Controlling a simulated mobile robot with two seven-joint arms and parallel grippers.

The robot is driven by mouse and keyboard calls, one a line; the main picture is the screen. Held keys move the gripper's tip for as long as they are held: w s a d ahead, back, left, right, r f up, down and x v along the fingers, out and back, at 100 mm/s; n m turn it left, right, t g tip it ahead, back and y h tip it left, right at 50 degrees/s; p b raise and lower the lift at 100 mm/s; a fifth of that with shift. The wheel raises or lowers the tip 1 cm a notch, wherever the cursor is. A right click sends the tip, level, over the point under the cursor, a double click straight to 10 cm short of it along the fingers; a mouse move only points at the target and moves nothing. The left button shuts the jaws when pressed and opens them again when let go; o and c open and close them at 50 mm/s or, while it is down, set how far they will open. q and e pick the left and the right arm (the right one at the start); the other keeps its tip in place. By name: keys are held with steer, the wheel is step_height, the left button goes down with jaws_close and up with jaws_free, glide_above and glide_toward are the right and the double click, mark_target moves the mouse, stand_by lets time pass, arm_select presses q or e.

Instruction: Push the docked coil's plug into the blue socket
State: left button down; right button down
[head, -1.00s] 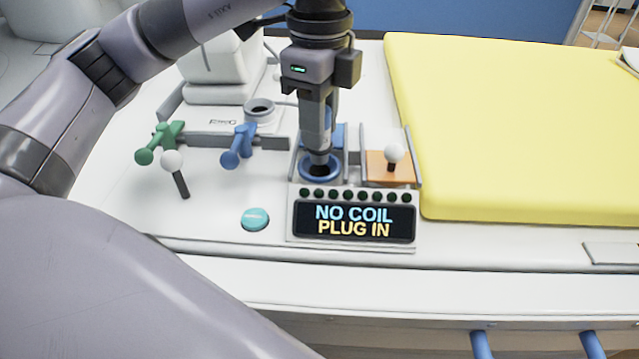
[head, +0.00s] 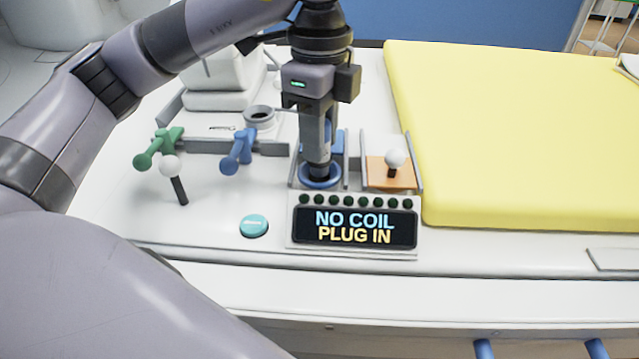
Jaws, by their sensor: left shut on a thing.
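The blue socket (head: 320,181) is a blue ring just behind the display panel. My left gripper (head: 317,164) points straight down over it, shut on a dark plug (head: 319,172). The plug's lower end is at the ring's opening. The fingers and ring hide how deep it sits. The white coil housing (head: 222,78) stands in a grey dock behind and left of the gripper. The display (head: 355,226) reads "NO COIL PLUG IN". My right gripper is not in view.
A blue handle (head: 238,150), a green handle (head: 158,147) and a white-knobbed lever (head: 176,181) stand to the left. A teal button (head: 254,226) lies in front. A white knob on an orange plate (head: 378,172) is close on the right, beside the yellow mattress (head: 510,130).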

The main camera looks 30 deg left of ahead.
arm_select(q)
steer(key=shift+f+b, duration=0.5)
steer(key=shift+f, duration=0.2)
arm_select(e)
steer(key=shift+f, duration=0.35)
arm_select(q)
steer(key=shift+f, duration=0.4)
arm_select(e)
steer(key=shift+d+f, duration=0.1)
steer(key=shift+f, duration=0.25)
arm_select(q)
steer(key=c, duration=0.8)
jaws_free()
step_height(320, 180, up, 6)
steer(key=shift+f+p, duration=0.1)
steer(key=shift+p, duration=0.4)
steer(key=shift+r, duration=0.75)
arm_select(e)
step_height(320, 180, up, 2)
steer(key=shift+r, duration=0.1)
